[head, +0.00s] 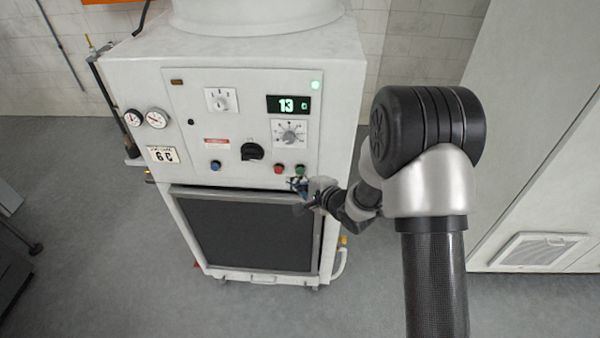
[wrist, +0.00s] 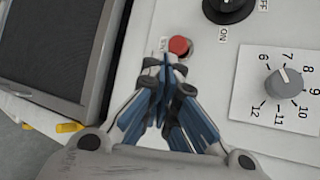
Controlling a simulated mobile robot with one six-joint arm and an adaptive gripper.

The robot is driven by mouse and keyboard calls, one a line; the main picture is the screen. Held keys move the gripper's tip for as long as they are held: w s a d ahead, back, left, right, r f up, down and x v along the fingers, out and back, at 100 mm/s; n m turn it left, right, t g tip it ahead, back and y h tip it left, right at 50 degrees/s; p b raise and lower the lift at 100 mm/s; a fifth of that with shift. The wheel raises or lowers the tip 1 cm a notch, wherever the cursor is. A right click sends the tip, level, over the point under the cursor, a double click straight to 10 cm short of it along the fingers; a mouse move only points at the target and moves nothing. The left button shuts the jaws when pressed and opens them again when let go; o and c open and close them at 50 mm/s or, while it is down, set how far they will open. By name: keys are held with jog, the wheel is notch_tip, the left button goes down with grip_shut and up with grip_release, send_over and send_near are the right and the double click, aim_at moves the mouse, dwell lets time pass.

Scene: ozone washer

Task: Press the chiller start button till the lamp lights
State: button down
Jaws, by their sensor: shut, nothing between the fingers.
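The chiller's control panel (head: 190,125) is upright on a white cabinet. A green button (head: 300,170) sits at its lower right, right of a red button (head: 279,169). A round lamp (head: 315,85) at the panel's top right glows green. My gripper (head: 298,183) is shut and empty at the green button's lower edge; I cannot tell whether it touches. In the wrist view, the closed blue-padded fingertips (wrist: 166,64) lie just below the red button (wrist: 179,45). The green button is hidden there behind the fingers.
A numbered dial (head: 290,134) is above the buttons, under a display (head: 288,104) reading 13. A black rotary switch (head: 252,151) and a blue button (head: 215,165) are to the left. A dark grille (head: 245,232) is below. Open floor (head: 110,270) lies to the left.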

jog(key=s, duration=0.5)
jog(key=shift+a, duration=0.1)
dwell(0.8)
jog(key=s+d+r+n+h, duration=0.3)
jog(key=d+r+h, duration=0.1)
jog(key=d+r, duration=0.35)
jog(key=s+d+r+n+h, duration=0.3)
jog(key=d+r+n, duration=0.1)
jog(key=d+r, duration=0.35)
jog(key=s+d+r+n+g, duration=0.1)
jog(key=s+r+n+g, duration=0.1)
jog(key=s, duration=1.1)
jog(key=s+d+r+n+g+h, duration=0.1)
jog(key=s+r+n+g, duration=0.2)
jog(key=s, duration=0.9)
jog(key=shift+s+r+n+g, duration=0.3)
jog(key=shift+s+n, duration=0.1)
jog(key=shift+n, duration=0.7)
